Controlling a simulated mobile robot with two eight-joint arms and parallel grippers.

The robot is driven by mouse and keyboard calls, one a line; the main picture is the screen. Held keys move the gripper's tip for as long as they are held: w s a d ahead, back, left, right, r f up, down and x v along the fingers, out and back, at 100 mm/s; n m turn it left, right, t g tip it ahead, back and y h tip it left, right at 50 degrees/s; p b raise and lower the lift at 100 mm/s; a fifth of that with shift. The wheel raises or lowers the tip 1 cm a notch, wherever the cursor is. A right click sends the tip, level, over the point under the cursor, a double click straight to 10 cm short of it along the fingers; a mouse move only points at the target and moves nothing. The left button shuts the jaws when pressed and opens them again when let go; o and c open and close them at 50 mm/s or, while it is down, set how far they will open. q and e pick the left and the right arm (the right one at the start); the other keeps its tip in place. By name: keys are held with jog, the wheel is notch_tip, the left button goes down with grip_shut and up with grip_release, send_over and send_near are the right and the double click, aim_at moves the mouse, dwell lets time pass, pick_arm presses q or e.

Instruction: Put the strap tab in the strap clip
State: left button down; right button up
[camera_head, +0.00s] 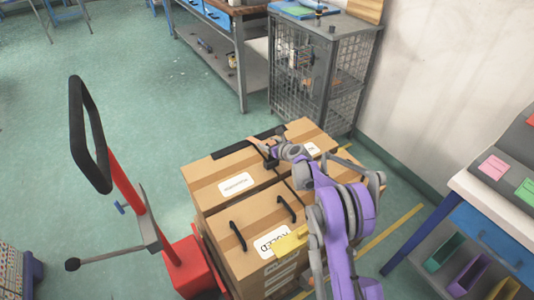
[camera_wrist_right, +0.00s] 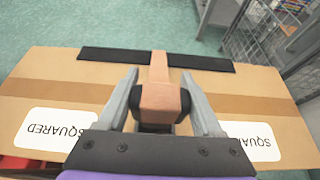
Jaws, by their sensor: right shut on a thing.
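My right gripper (camera_head: 270,152) is over the far part of the cardboard boxes. In the right wrist view its fingers (camera_wrist_right: 160,112) are shut on a tan-brown piece, which looks like the strap tab (camera_wrist_right: 160,97). A narrow tan strip runs from it over a black bar at the box's far edge. A black part, possibly the strap clip (camera_wrist_right: 155,127), shows just under the tan piece between the fingers. I cannot tell whether the two are joined or only close together. In the head view a dark strap (camera_head: 292,193) runs toward the near side. My left gripper is not in view.
The cardboard boxes (camera_head: 215,208) stand by a red hand truck (camera_head: 130,190) on the left. The black bar (camera_wrist_right: 110,54) lies along the far top edge. A wire cage cabinet (camera_head: 310,75) stands behind, and a bin-filled workbench (camera_head: 480,205) at right. Green floor is free at left.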

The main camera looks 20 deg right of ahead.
jog(key=shift+f, duration=2.25)
jog(key=shift+b, duration=0.35)
jog(key=shift+f, duration=0.25)
jog(key=o, duration=1.4)
jog(key=shift+r, duration=0.1)
jog(key=shift+r, duration=0.15)
